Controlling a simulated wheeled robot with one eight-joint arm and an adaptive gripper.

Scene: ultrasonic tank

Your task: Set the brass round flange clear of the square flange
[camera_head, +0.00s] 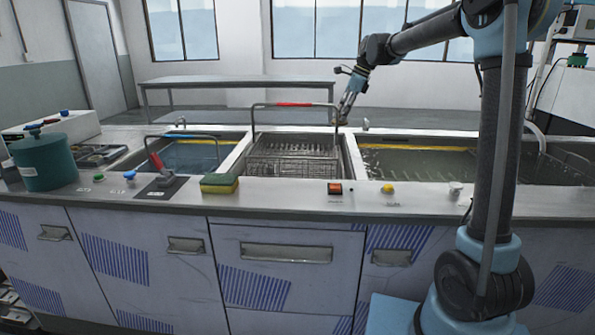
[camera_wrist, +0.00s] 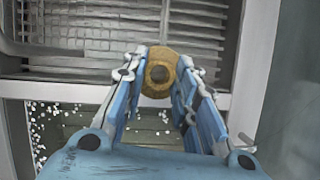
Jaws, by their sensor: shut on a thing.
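The brass round flange (camera_wrist: 158,74), a ring with a dark centre, sits between the fingertips of my gripper (camera_wrist: 160,70) in the wrist view. The fingers are shut on it from both sides. The flange is too small to make out there. I cannot pick out the square flange in either view.
The basket has a tall handle with a red grip (camera_head: 294,105). A blue-water tank (camera_head: 185,156) lies left and a larger tank (camera_head: 420,163) right. A sponge (camera_head: 219,183), a teal container (camera_head: 43,161) and several controls stand along the front counter.

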